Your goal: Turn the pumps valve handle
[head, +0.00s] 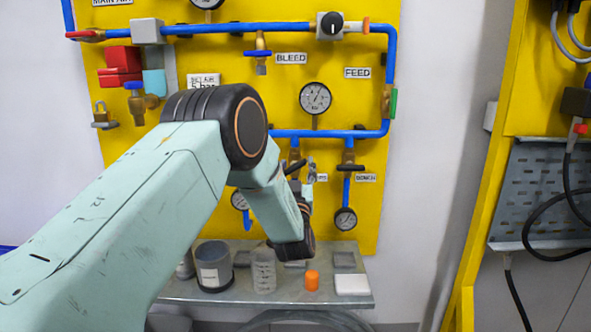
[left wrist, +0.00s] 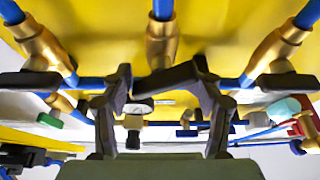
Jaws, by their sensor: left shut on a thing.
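The pumps valve has a brass body (left wrist: 162,42) on a blue pipe and a black bar handle (left wrist: 165,79). In the head view its handle (head: 296,167) shows beside a partly covered label ending in "PS" (head: 321,178). In the left wrist view the handle sits tilted between the two dark fingers of my left gripper (left wrist: 165,100), which is shut on it. In the head view my left gripper (head: 309,178) is mostly hidden behind my arm's wrist. My right gripper is in neither view.
The bench valve (head: 349,166) is close on the right, with a gauge (head: 346,219) below it. Blue pipes (head: 330,134) run above. A metal shelf (head: 250,298) holds a jar (head: 214,266), a clear bottle (head: 263,270) and an orange cap (head: 312,280). A yellow frame (head: 495,170) stands at right.

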